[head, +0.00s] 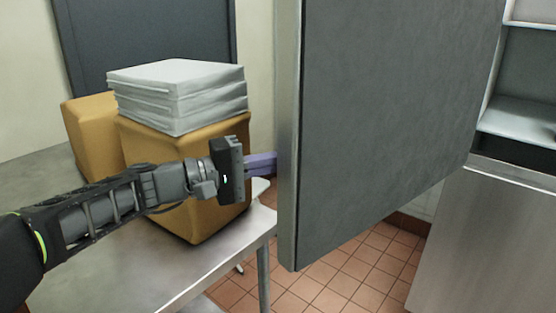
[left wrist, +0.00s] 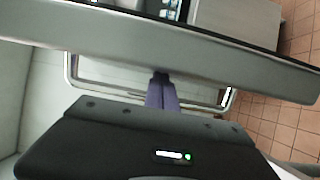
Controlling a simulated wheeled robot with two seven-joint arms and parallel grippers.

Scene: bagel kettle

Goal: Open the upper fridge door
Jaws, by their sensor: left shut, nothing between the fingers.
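The upper fridge door (head: 385,110) stands swung wide open in the head view, a large grey panel with a pale metal edge. The fridge (head: 495,225) is at the right, with its upper compartment exposed. My left gripper (head: 274,162) is at the left side of the door edge, its purple fingers together and their tips partly hidden by the door. In the left wrist view the shut fingers (left wrist: 161,80) reach the long metal door edge (left wrist: 190,62); whether they touch it is unclear. My right gripper is not in view.
A steel table (head: 185,270) stands at the left, under my left arm. It holds tan boxes (head: 190,205) and a stack of white flat boxes (head: 180,90). Tiled floor (head: 350,270) shows below the door. A shelf (head: 525,115) shows inside the fridge.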

